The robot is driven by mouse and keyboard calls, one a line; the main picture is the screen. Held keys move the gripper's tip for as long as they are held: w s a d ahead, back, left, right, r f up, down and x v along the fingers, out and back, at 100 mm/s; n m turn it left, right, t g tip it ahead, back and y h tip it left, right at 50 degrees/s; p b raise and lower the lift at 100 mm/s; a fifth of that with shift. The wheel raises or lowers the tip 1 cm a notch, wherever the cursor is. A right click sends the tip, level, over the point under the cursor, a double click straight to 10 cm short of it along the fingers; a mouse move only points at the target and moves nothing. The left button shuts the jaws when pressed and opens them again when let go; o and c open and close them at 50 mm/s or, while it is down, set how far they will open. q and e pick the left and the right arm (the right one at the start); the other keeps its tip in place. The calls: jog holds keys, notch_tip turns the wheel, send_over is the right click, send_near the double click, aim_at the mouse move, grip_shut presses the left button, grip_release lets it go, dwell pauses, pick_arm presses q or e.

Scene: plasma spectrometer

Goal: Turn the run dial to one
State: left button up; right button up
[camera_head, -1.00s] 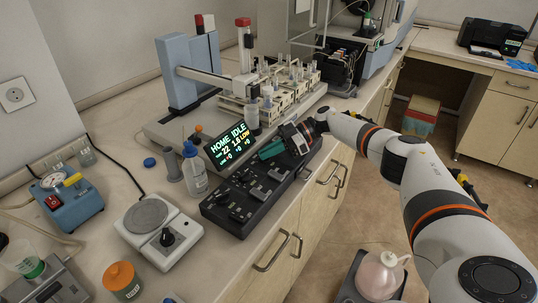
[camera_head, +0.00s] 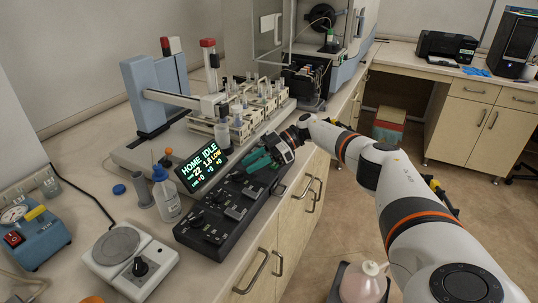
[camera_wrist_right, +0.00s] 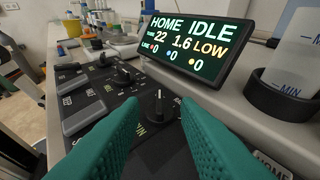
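The black control panel (camera_head: 208,240) lies along the bench's front edge, with several knobs and rectangular keys. Its tilted screen (camera_head: 202,166) reads HOME IDLE in green; it also shows in the right wrist view (camera_wrist_right: 193,45). My right gripper (camera_head: 258,160) is over the panel's far end, its teal fingers apart. In the right wrist view, a black dial (camera_wrist_right: 162,110) with a pale pointer line shows between and just beyond the open fingertips (camera_wrist_right: 160,102). I cannot tell whether they touch it, and its label is not readable. Another black knob (camera_wrist_right: 124,76) sits farther left. My left gripper is out of view.
A sampler with vial racks (camera_head: 262,110) stands behind the screen. A wash bottle (camera_head: 166,197) and a hotplate (camera_head: 128,255) stand left of the panel. A clear container in a dark holder (camera_wrist_right: 285,95) is close on the right in the right wrist view.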

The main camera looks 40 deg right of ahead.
jog(key=b+v, duration=0.2)
jog(key=v, duration=0.4)
jog(key=shift+d, duration=0.3)
jog(key=shift+s+d+r, duration=0.3)
jog(key=shift+d+r, duration=0.1)
jog(key=shift+d, duration=0.15)
